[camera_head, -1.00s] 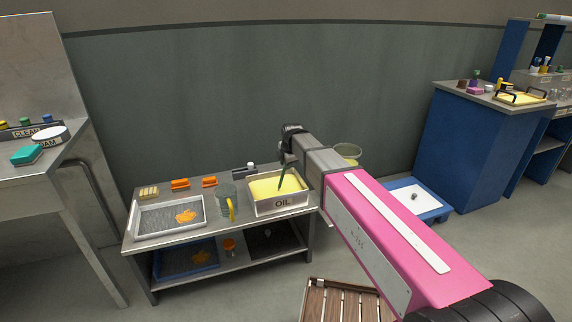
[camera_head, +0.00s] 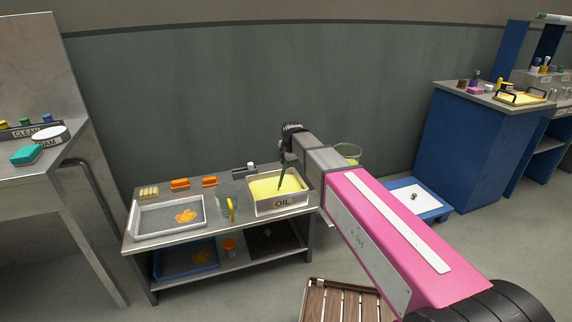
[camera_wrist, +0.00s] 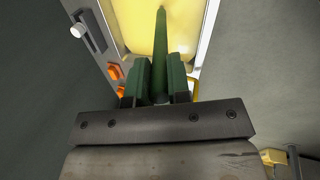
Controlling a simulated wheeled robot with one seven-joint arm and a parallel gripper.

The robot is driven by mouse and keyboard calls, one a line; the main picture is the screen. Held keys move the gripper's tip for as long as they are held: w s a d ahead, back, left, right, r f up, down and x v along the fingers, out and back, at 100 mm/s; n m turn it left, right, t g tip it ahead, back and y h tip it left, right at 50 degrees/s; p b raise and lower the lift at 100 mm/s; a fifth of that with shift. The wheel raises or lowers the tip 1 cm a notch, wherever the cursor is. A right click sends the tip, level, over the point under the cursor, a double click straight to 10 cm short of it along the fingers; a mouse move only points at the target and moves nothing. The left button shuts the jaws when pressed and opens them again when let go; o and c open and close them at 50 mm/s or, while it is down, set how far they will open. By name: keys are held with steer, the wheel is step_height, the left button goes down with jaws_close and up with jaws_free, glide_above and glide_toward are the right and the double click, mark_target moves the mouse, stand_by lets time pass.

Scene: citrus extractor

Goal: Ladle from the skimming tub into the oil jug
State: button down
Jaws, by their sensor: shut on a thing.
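The skimming tub (camera_head: 263,205), a light metal box labelled OIL with yellow liquid in it, stands on the right of the low metal bench. A clear jug (camera_head: 223,202) with a yellow handle stands just left of it. My gripper (camera_head: 287,158) is over the tub's right part, shut on the dark green ladle (camera_head: 282,177), whose handle slants down to the liquid. In the wrist view the green handle (camera_wrist: 160,50) runs between the fingers toward the yellow liquid. The ladle's bowl is hidden, apparently in the liquid.
A grey tray (camera_head: 152,220) with an orange patch lies on the bench's left. Orange blocks (camera_head: 180,184) and a yellow block (camera_head: 149,192) line its back edge. A clear round vessel (camera_head: 347,154) stands behind my arm. A wooden crate (camera_head: 340,302) is on the floor in front.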

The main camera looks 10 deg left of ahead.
steer(key=shift+r, duration=3.35)
steer(key=shift+r, duration=2.5)
